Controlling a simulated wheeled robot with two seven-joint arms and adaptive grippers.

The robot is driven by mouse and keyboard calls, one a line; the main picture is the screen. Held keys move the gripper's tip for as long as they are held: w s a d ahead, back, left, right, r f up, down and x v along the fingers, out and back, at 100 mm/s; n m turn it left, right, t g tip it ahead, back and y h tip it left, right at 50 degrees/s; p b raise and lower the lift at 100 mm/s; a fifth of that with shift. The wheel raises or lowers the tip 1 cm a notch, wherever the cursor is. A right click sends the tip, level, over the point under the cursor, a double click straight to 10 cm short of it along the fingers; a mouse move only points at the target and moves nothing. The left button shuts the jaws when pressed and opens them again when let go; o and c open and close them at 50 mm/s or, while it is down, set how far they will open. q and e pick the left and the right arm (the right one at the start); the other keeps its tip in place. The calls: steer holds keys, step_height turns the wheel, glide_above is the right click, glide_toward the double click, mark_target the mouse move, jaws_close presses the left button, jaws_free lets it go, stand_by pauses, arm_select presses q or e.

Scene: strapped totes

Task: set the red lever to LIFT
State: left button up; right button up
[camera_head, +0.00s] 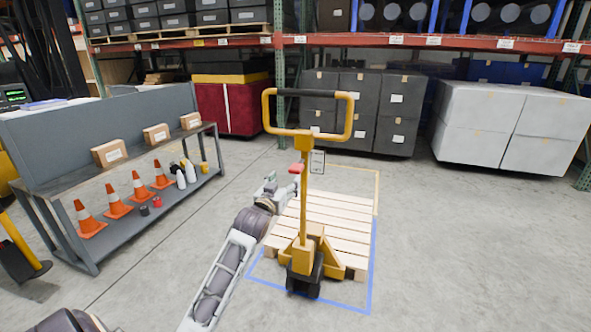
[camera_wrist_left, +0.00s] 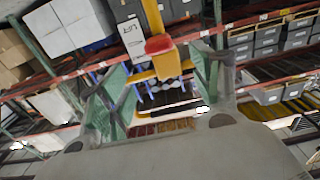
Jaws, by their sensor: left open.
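The red lever (camera_head: 296,168) sticks out to the left of the yellow pallet jack's (camera_head: 304,215) upright shaft, below its loop handle. A small label plate (camera_head: 317,162) is on the shaft's right side. In the left wrist view the red lever (camera_wrist_left: 160,44) appears between the finger tips, with a white label (camera_wrist_left: 131,32) beside it reading LIFT upside down. My left gripper (camera_head: 287,186) is open, just below and left of the lever. I cannot tell whether a finger touches it. Which setting the lever is at is not clear. My right gripper is not in view.
The jack stands at a wooden pallet (camera_head: 335,212) inside a blue and yellow floor outline. A grey bench (camera_head: 75,165) with boxes, orange cones and bottles stands at left. Racks, dark crates (camera_head: 395,105) and white boxes (camera_head: 510,120) line the back. The right floor is clear.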

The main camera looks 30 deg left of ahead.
mark_target(294, 170)
arm_select(q)
steer(key=shift+b+x, duration=0.45)
steer(key=shift+x, duration=2.7)
steer(key=shift+b+x, duration=0.3)
steer(key=shift+x, duration=1.7)
steer(key=shift+w+a, duration=0.1)
steer(key=shift+w, duration=0.45)
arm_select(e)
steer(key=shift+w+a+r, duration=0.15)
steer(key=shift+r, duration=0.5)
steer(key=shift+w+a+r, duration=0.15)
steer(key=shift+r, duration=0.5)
arm_select(q)
jaws_close()
steer(key=shift+f, duration=0.1)
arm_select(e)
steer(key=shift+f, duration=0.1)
